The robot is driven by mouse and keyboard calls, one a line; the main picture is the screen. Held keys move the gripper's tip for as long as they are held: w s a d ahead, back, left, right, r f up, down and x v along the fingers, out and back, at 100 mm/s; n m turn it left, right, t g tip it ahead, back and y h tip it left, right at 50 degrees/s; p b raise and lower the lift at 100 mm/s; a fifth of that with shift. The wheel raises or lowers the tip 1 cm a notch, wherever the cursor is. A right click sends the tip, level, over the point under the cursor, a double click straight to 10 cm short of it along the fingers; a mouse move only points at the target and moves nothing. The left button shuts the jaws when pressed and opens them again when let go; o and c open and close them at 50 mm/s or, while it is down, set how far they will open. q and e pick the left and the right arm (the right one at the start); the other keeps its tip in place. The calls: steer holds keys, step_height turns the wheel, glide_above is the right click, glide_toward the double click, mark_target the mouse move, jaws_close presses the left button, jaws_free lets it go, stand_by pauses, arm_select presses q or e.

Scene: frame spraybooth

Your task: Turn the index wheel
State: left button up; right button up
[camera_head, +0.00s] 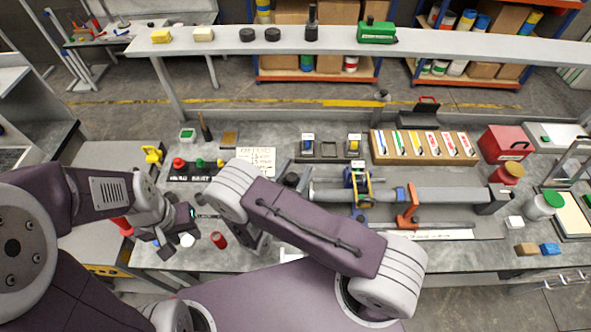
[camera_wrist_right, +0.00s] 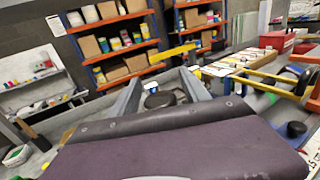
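A clamp-like fixture with a yellow and dark wheel (camera_head: 360,182) and blue parts sits on the grey bar (camera_head: 440,195) at the bench's middle; I take it for the index wheel. In the right wrist view a yellow rod (camera_wrist_right: 245,84) and part of a dark orange wheel-like part (camera_wrist_right: 313,92) show at the right edge. My right gripper (camera_wrist_right: 160,84) looks open, its grey fingers apart, with a black round knob (camera_wrist_right: 160,100) seen between them. In the head view my right arm mostly hides it. My left gripper (camera_head: 172,238) is low at the bench's left, apart from the wheel, and looks open.
A red cylinder (camera_head: 218,240) stands near my left gripper. A board with coloured buttons (camera_head: 200,170) lies behind it. A wooden rack of cards (camera_head: 425,147) and a red toolbox (camera_head: 506,143) stand at the back right. A raised shelf (camera_head: 430,42) spans the back.

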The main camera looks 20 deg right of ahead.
mark_target(290, 182)
steer(key=shift+w+d+f, duration=0.1)
steer(key=shift+w+d, duration=0.05)
steer(key=shift+w, duration=0.05)
steer(key=b+v, duration=0.3)
steer(key=v, duration=0.6)
